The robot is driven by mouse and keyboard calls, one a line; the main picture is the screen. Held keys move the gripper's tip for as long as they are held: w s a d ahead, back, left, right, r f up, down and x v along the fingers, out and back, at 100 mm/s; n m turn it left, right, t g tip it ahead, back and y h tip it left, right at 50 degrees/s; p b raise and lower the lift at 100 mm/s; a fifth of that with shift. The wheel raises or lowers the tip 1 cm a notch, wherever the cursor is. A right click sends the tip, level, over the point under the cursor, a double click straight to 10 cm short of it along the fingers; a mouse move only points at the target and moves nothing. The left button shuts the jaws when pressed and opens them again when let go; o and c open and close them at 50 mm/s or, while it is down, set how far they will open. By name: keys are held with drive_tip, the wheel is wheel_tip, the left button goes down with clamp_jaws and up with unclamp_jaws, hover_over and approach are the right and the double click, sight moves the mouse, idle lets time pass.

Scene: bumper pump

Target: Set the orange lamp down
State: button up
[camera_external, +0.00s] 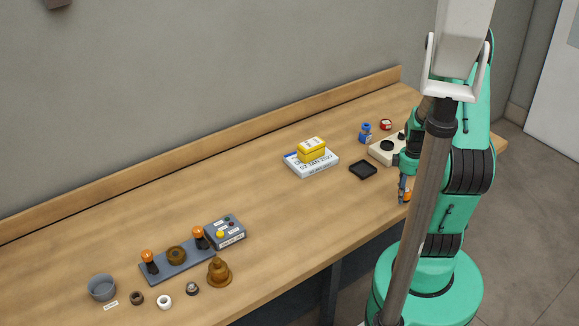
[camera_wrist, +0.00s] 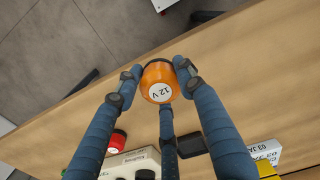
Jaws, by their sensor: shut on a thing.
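The orange lamp (camera_wrist: 158,70), a round body with a white "12 V" label, is between the blue fingers of my gripper (camera_wrist: 160,82) in the wrist view. The fingers are shut on it from its sides. In the external view my gripper (camera_external: 405,190) is over the front edge of the bench at the right, and a small orange patch of the lamp (camera_external: 408,196) shows beside the fingers. My arm hides part of this spot. I cannot tell whether the lamp touches the bench top.
Close by on the bench (camera_external: 300,225) are a black tray (camera_external: 363,170), a pale control box (camera_external: 383,152), a blue jar (camera_external: 366,132) and a red-topped item (camera_external: 386,124). A yellow box (camera_external: 312,149) sits on a white box (camera_external: 298,166). The middle of the bench is clear.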

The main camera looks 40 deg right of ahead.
drive_tip(key=shift+a, duration=0.1)
drive_tip(key=shift+s+a, duration=0.1)
drive_tip(key=shift+a, duration=0.25)
drive_tip(key=s+a+p, duration=0.1)
drive_tip(key=s+a, duration=0.4)
drive_tip(key=a, duration=0.8)
drive_tip(key=shift+s+a+r, duration=0.15)
drive_tip(key=shift+a, duration=0.05)
drive_tip(key=b, duration=0.2)
hover_over(364, 201)
drive_tip(key=s, duration=0.1)
drive_tip(key=shift+a+f, duration=0.25)
drive_tip(key=shift+f, duration=0.45)
drive_tip(key=shift+w+d+f, duration=0.1)
drive_tip(key=shift+w+d, duration=0.1)
drive_tip(key=shift+w, duration=0.2)
drive_tip(key=shift+f+b, duration=0.3)
drive_tip(key=shift+f, duration=1.45)
drive_tip(key=shift+f, duration=0.1)
